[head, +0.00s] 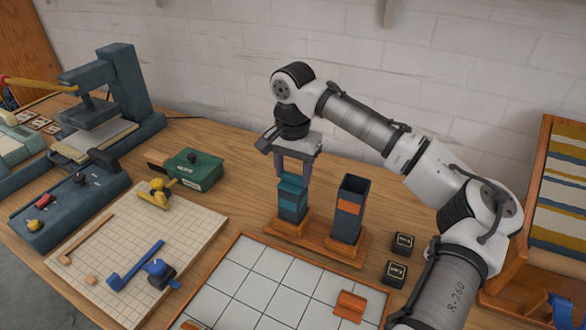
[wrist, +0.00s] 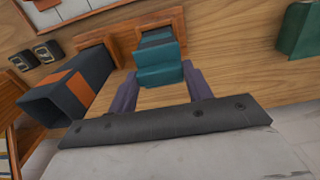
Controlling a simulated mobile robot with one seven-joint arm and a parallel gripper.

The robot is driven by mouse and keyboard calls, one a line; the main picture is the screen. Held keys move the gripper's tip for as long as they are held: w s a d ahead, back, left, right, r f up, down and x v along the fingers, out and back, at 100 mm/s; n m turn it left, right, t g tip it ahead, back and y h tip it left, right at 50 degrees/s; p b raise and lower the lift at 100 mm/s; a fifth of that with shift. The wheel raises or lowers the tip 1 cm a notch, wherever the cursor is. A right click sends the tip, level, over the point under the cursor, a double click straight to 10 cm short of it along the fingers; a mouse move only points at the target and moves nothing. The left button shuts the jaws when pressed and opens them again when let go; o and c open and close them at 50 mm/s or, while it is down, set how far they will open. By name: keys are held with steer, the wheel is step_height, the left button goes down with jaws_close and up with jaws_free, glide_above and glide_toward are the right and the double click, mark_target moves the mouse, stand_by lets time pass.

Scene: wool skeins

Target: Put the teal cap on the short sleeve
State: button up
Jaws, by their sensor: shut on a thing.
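The teal cap (head: 292,184) is between the two purple fingers of my gripper (head: 292,177), which is shut on it. In the wrist view the cap (wrist: 160,76) shows between the fingertips, in line with the short sleeve (wrist: 156,41). The short sleeve (head: 291,212) is dark with a teal band and stands upright in the left place of an orange wooden base (head: 310,247). The cap is at the sleeve's top end and looks in contact with it. I cannot tell whether it is fully seated. The sleeve's mouth is hidden by the cap.
A taller dark sleeve (head: 349,212) with an orange band stands open just right, close to my gripper. A green box (head: 193,170) is to the left. Two small black blocks (head: 396,272) lie right. A gridded tray (head: 255,290) with orange pieces is in front.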

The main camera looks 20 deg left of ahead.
stand_by(0.3)
steer(key=o, duration=1.5)
steer(key=shift+r, duration=0.1)
steer(key=shift+r+p, duration=3.4)
steer(key=shift+r, duration=0.05)
jaws_close()
